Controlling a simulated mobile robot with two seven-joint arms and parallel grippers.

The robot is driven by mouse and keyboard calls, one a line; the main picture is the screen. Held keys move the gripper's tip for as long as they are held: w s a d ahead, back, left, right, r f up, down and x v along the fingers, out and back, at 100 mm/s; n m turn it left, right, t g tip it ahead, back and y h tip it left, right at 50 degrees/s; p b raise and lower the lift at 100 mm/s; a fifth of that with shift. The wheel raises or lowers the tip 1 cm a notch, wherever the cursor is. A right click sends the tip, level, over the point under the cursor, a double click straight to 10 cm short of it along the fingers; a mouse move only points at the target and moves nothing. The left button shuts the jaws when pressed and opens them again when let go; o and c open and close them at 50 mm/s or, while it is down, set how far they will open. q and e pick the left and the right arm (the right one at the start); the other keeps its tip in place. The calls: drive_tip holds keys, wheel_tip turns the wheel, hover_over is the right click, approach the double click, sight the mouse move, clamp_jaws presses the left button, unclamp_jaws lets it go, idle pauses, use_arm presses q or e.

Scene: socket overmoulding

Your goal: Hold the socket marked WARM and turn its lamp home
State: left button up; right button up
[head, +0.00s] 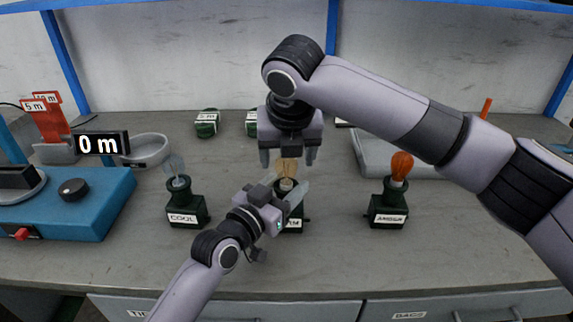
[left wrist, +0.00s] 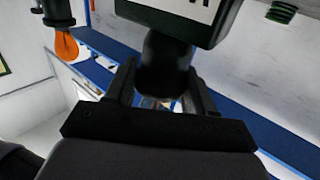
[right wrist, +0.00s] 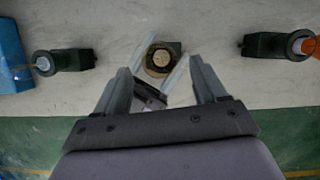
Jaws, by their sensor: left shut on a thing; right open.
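The socket marked WARM (head: 292,226) is a dark green block on the grey bench, its label partly covered so only the last letters show. Its pale yellowish lamp (head: 288,170) stands upright in the top. My left gripper (head: 287,194) is shut on the socket's dark neck (left wrist: 165,65), which shows between its fingers in the left wrist view. My right gripper (head: 288,158) is open, pointing down with its fingers either side of the lamp. In the right wrist view the lamp (right wrist: 162,60) appears end-on, a little beyond the fingertips. I cannot tell how far in the lamp sits.
The COOL socket (head: 187,212) with a clear bluish lamp stands left; another socket (head: 388,212) with an orange lamp (head: 402,164) stands right. A blue tester (head: 90,210) fills the left side. A grey tray (head: 370,160) lies behind right. The front bench strip is clear.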

sight(287, 161)
drive_tip(key=shift+x, duration=2.05)
drive_tip(key=c, duration=1)
